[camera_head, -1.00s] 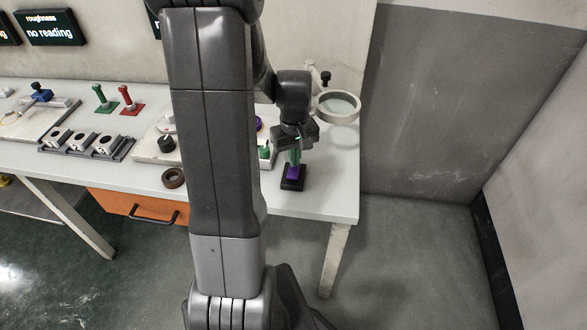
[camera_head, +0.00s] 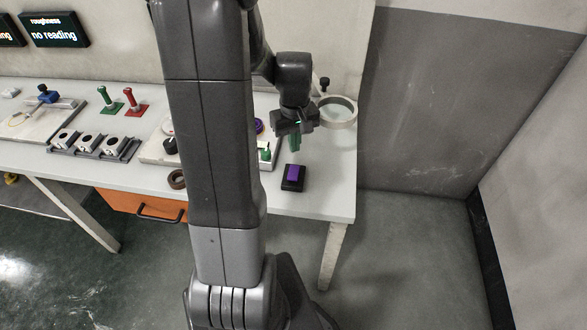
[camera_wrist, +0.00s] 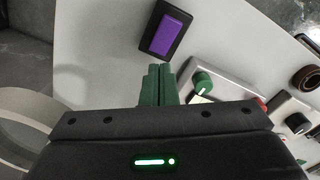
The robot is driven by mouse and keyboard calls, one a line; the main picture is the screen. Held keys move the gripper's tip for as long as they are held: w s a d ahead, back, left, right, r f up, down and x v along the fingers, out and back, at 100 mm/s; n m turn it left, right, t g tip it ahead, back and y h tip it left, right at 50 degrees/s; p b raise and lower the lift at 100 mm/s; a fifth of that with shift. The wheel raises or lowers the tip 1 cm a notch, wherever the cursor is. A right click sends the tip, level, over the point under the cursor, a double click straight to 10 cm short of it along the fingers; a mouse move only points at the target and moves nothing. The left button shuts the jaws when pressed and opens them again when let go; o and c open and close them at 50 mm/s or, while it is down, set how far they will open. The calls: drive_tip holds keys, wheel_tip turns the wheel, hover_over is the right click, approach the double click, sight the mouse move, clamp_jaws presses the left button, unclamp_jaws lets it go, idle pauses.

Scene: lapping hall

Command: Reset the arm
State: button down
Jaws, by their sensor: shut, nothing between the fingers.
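My gripper (camera_head: 296,143) is shut and empty, with its green fingers together. It hangs above the right part of the white table (camera_head: 325,200), pointing down. A purple block on a black base (camera_head: 293,177) stands on the table just in front of and below the fingers, apart from them. In the wrist view the closed fingers (camera_wrist: 157,84) point toward the purple block (camera_wrist: 165,34), with a gap of bare table beside it. My upper arm hides the middle of the table in the head view.
A round white ring-shaped piece (camera_head: 337,111) stands close behind my gripper on the right. A panel with a green knob (camera_wrist: 203,82) is beside the fingers. A dark ring (camera_head: 177,179), a rack (camera_head: 93,144) and green and red handles (camera_head: 131,99) are to the left.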

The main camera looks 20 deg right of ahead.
sight(295, 168)
drive_tip(key=shift+f, duration=0.15)
wheel_tip(295, 168, down, 7)
drive_tip(key=b, duration=0.5)
drive_tip(key=shift+b, duration=0.3)
drive_tip(key=shift+r, duration=0.2)
